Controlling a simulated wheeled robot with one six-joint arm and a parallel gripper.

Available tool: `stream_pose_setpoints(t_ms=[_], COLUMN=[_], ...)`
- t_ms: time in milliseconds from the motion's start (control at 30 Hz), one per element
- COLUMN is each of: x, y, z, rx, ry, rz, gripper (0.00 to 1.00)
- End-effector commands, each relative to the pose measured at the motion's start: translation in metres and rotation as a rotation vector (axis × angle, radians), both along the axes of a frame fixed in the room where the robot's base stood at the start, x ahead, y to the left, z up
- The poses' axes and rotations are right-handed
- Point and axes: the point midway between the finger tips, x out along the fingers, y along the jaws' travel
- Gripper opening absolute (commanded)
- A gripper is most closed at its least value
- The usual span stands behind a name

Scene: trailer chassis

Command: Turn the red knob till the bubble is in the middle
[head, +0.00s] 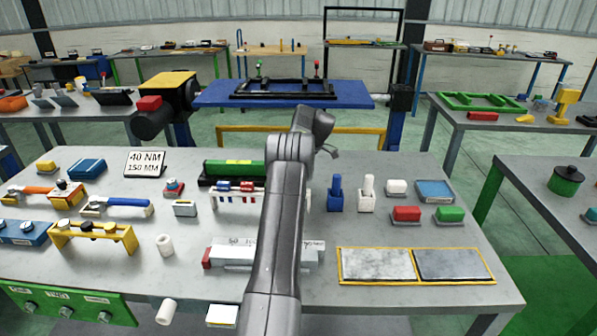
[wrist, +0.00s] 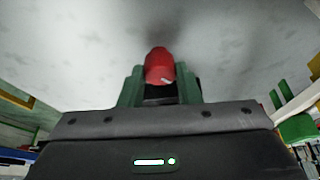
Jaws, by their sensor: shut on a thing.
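In the wrist view my gripper (wrist: 160,78) has its green fingers on either side of a red knob (wrist: 158,64) with a small white mark, and is shut on it. In the head view my arm crosses the middle of the bench and hides my fingers and this knob. A long green block (head: 222,179) with a bright yellow-green window (head: 238,162) lies just left of my arm. It may be the level; its right end is hidden behind my arm. I cannot make out a bubble in either view.
The grey bench (head: 365,217) is crowded. A rack with red and blue parts (head: 222,189) stands in front of the green block. Blue (head: 335,194) and white (head: 367,194) upright pieces stand right of my arm. A blue lift table (head: 345,96) stands behind.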

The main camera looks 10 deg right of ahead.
Motion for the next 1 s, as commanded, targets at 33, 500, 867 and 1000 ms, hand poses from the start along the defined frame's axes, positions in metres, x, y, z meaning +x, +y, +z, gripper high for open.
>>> stream_pose_setpoints(t_ms=[33,500,867,1000], x=[0.000,0.000,-0.001,-0.005], y=[0.000,0.000,-0.005,-0.015], z=[0.000,0.000,0.012,0.036], rx=[-0.001,-0.001,-0.001,-0.002], ry=[0.000,0.001,-0.003,-0.004], rz=[0.001,-0.001,-0.001,-0.003], gripper=[0.07,0.52,0.52,0.52])
